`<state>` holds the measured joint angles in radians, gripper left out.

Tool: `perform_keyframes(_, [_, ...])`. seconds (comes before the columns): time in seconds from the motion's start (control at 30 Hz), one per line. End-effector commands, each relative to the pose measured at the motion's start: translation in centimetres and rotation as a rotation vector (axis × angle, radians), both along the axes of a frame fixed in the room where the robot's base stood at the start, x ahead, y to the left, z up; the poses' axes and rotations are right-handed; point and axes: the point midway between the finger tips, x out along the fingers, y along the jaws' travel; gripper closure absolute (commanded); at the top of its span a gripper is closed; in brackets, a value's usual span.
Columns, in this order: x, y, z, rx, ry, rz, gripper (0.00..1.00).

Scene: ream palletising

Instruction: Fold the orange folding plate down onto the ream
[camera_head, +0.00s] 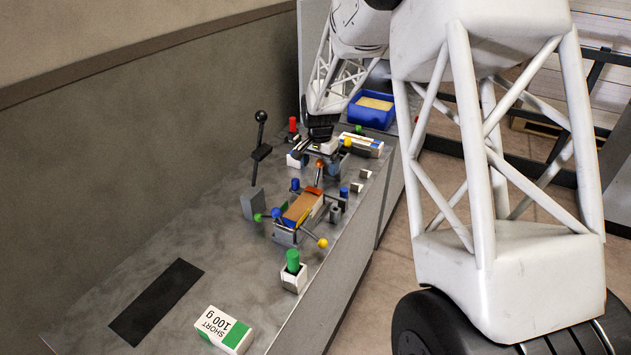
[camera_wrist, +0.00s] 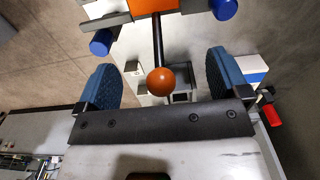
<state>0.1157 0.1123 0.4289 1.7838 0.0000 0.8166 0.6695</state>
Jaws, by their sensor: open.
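The ream (camera_head: 301,208) is a brown-topped block lying in a fixture at the middle of the bench. The orange folding plate (camera_head: 313,190) shows at the ream's far end and looks raised rather than flat on it. It also shows at the top of the wrist view (camera_wrist: 152,5), with a dark rod running to an orange ball knob (camera_wrist: 160,81). My gripper (camera_wrist: 160,62) is open, with one blue finger pad on each side of the knob and gaps on both sides. In the head view my gripper (camera_head: 319,158) is just above the fixture's far end and partly hidden.
Blue pegs (camera_wrist: 224,9) flank the plate. Levers with a yellow ball (camera_head: 323,243) and a green ball (camera_head: 257,217) stick out of the fixture. A black-knobbed lever (camera_head: 261,117) stands to the left. A blue bin (camera_head: 371,110) is behind; the near bench holds a labelled white-green box (camera_head: 223,329).

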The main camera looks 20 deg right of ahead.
Motion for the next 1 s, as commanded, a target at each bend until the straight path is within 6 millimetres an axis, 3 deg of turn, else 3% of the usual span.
perform_keyframes(0.37, [0.0, 0.0, 0.4, 0.0, 0.0, 0.0, 0.06])
perform_keyframes(1.0, [0.0, 0.0, 4.8, 0.0, -0.001, 0.0, 0.06])
